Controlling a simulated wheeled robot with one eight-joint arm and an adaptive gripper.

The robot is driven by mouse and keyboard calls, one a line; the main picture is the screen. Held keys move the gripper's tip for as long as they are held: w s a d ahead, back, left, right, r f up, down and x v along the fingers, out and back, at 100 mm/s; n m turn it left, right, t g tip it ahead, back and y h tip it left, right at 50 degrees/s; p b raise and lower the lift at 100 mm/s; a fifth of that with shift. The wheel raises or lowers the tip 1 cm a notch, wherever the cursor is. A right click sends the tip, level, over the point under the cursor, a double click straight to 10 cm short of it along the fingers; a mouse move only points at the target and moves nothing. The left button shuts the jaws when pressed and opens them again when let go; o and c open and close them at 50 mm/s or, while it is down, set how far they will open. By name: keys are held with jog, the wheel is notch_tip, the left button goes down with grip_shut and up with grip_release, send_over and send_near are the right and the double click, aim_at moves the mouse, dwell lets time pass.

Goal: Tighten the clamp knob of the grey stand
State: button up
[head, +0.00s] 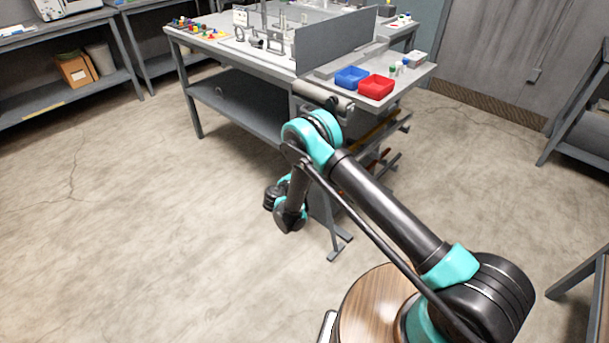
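Several small grey upright fixtures (272,42) stand on a light panel at the back of the grey workbench in the head view. One of them may be the grey stand, but I cannot tell which. No clamp knob can be made out at this size. My gripper (271,197) is at the folded end of my arm, low in front of the workbench and well apart from the fixtures. Only a dark, blunt end shows there, and its fingers cannot be made out. I see nothing held.
A grey upright panel (340,38) divides the workbench (225,47). Right of it are a blue bin (351,77) and a red bin (376,87). Small coloured pieces (190,25) lie at the left. Shelving stands at the far left and right. The floor (130,220) at left is clear.

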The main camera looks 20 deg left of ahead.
dwell(0.4)
jog(key=o, duration=1.2)
jog(key=shift+c, duration=0.2)
jog(key=shift+r, duration=0.1)
notch_tip(320, 180, up, 10)
jog(key=shift+f, duration=0.1)
